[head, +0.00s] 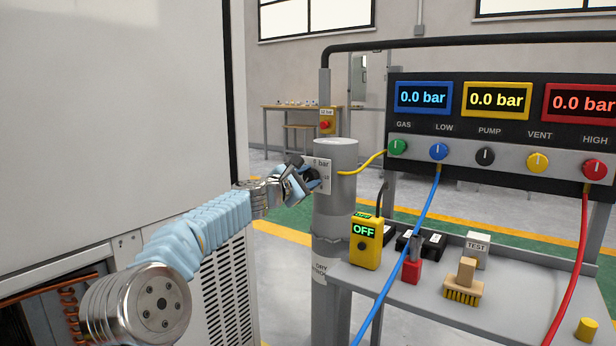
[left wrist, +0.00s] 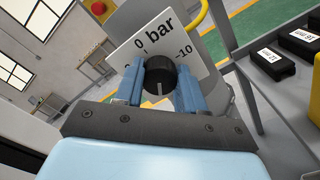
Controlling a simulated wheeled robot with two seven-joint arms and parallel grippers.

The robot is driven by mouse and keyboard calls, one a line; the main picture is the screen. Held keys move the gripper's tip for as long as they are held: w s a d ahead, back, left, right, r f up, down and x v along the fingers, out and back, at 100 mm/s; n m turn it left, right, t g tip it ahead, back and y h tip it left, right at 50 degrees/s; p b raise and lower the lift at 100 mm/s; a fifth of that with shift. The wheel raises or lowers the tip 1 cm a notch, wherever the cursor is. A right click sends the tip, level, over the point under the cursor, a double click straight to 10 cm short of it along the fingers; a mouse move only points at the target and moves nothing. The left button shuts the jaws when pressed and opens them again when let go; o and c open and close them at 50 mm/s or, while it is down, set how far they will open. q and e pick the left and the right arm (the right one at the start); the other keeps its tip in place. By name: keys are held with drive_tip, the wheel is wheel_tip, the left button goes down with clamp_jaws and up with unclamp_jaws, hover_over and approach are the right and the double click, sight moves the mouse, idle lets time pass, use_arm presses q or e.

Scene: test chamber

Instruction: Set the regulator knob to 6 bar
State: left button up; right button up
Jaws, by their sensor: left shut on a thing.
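The regulator knob (left wrist: 160,72) is black and round, on a white scale plate (left wrist: 125,52) marked "bar". In the left wrist view 0 shows at the plate's upper left and 10 at its right; other numbers are not readable. A pale line on the knob's face points toward the bottom of that picture. My left gripper (left wrist: 160,88) is shut on the knob, one blue finger on each side. In the head view my left gripper (head: 305,180) reaches the plate on the grey post (head: 336,213) and largely covers the knob. My right gripper is not in view.
A panel (head: 500,120) with several coloured knobs and displays at 0.0 bar stands at right. A yellow box reading OFF (head: 366,243), a brush (head: 464,283) and a TEST block (head: 477,249) are on the grey bench (head: 420,318). A white cabinet (head: 110,120) fills the left.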

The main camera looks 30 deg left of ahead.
use_arm(q)
drive_tip(key=shift+n, duration=1.2)
drive_tip(key=shift+f+p, duration=0.1)
drive_tip(key=shift+p, duration=0.2)
drive_tip(key=o, duration=1.1)
drive_tip(key=shift+c, duration=0.2)
drive_tip(key=s+b, duration=0.1)
drive_tip(key=s, duration=0.2)
drive_tip(key=s+b, duration=0.1)
drive_tip(key=s, duration=0.1)
drive_tip(key=shift+s+a+f+b, duration=0.1)
drive_tip(key=shift+a+f+b, duration=0.05)
drive_tip(key=shift+a+b, duration=0.2)
drive_tip(key=b, duration=0.2)
approach(308, 179)
drive_tip(key=s, duration=0.4)
drive_tip(key=shift+s+r, duration=0.2)
drive_tip(key=shift+r, duration=0.1)
